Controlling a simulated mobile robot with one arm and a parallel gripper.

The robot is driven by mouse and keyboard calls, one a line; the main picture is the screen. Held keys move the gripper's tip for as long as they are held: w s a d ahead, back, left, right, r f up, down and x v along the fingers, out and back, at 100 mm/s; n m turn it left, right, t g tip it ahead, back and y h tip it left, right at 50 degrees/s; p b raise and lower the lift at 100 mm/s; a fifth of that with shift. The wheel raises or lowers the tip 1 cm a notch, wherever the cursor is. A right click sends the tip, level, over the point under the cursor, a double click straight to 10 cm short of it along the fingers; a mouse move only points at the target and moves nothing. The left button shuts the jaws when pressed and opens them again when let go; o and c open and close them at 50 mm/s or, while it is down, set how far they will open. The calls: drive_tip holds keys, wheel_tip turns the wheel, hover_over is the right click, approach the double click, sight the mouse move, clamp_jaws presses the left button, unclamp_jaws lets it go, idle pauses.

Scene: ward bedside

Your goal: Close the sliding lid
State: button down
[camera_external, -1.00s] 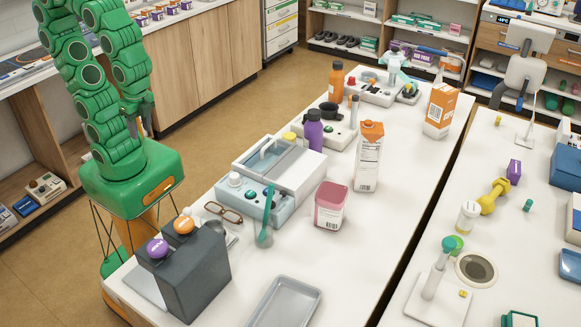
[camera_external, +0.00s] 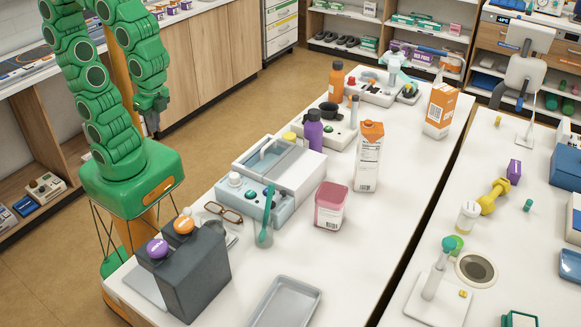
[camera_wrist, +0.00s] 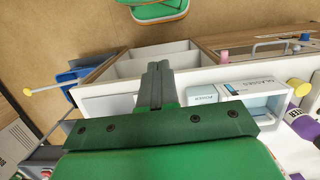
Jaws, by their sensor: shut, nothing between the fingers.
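A pale blue and white box-shaped device (camera_external: 247,199) stands on the left side of the white table, with a knob and buttons on its front. Its top carries a sliding lid (camera_external: 285,160) with a grey panel beside a pale blue recessed area; how far the lid covers the opening is hard to tell. In the wrist view the device (camera_wrist: 265,100) is at the right, with lettering on it. My gripper (camera_external: 154,125) hangs left of the device, apart from it, past the table's edge. Its fingers (camera_wrist: 155,70) are together and empty.
Bare table lies right of the pink tub.

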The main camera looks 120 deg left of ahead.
drive_tip(key=w+a+r+n, duration=0.1)
drive_tip(key=w+a, duration=0.4)
drive_tip(key=w, duration=0.4)
drive_tip(key=w+a+g, duration=0.1)
drive_tip(key=w+a, duration=0.5)
drive_tip(key=w, duration=0.3)
drive_tip(key=w+a+r+n, duration=0.1)
drive_tip(key=w+a, duration=0.4)
drive_tip(key=w, duration=0.4)
drive_tip(key=w+a+f+n+h, duration=0.1)
drive_tip(key=w+a+f, duration=0.35)
drive_tip(key=a, duration=0.35)
approach(272, 159)
wheel_tip(272, 159, down, 3)
drive_tip(key=shift+f+g, duration=0.1)
drive_tip(key=shift+g, duration=0.3)
drive_tip(key=shift+s+d, duration=0.2)
drive_tip(key=shift+s, duration=0.45)
drive_tip(key=shift+s+d, duration=0.25)
drive_tip(key=shift+s, duration=0.4)
drive_tip(key=shift+s, duration=0.1)
